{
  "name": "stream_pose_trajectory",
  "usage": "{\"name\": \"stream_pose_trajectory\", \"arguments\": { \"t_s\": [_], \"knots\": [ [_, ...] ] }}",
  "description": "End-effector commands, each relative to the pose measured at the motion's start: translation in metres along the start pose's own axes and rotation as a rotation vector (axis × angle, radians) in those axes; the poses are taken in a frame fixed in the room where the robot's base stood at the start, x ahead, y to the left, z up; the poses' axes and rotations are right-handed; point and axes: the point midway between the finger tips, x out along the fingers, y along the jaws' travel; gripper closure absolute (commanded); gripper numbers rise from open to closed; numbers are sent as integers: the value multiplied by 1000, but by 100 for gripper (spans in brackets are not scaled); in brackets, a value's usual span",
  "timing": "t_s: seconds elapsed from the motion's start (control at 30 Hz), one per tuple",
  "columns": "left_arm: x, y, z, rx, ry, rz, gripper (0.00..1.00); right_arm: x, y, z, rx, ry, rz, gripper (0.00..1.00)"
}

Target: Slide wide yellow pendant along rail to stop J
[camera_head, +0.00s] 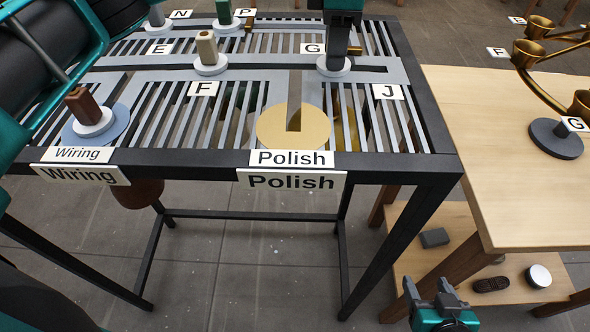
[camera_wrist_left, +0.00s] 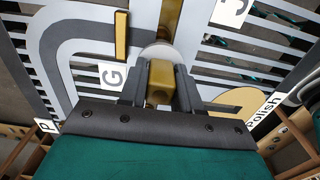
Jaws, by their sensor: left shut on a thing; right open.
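My left gripper (camera_head: 336,58) is shut on the yellow knob (camera_wrist_left: 160,80) of a pendant, shown in the left wrist view between the two dark fingers. A white disc (camera_head: 333,68) sits under the knob on the grey rail plate, just right of label G (camera_head: 312,48). The stop label J (camera_head: 388,92) lies to the right and nearer the front. A dark slot (camera_head: 372,69) runs on to the right of the disc. Yellowish shapes show through the slats below; I cannot tell which is the held pendant's body. My right gripper (camera_head: 438,307) is open and empty, low at the right front.
Other knobs stand on the rack at F (camera_head: 207,48), E (camera_head: 157,18), P (camera_head: 223,12) and at the Wiring disc (camera_head: 82,105). The yellow Polish disc (camera_head: 315,130) is at the front edge. A wooden table (camera_head: 480,110) with a brass lamp (camera_head: 545,45) stands right.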

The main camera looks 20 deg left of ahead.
Motion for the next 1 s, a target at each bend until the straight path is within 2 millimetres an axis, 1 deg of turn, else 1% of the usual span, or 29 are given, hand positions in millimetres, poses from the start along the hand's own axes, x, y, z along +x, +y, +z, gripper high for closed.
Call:
{"name": "stream_pose_trajectory", "arguments": {
  "t_s": [0.03,0.7,0.83,1.0],
  "knots": [
    [-2,0,6,2,-1,0,94,-2,0,-2,0,-1,0,38],
    [-2,0,70,1,-2,0,94,-14,0,-19,0,-1,1,38],
    [-1,0,78,1,-1,1,94,-15,0,-21,0,-1,0,38],
    [0,0,80,1,-1,1,94,-14,0,-21,0,-1,0,38]
  ]
}}
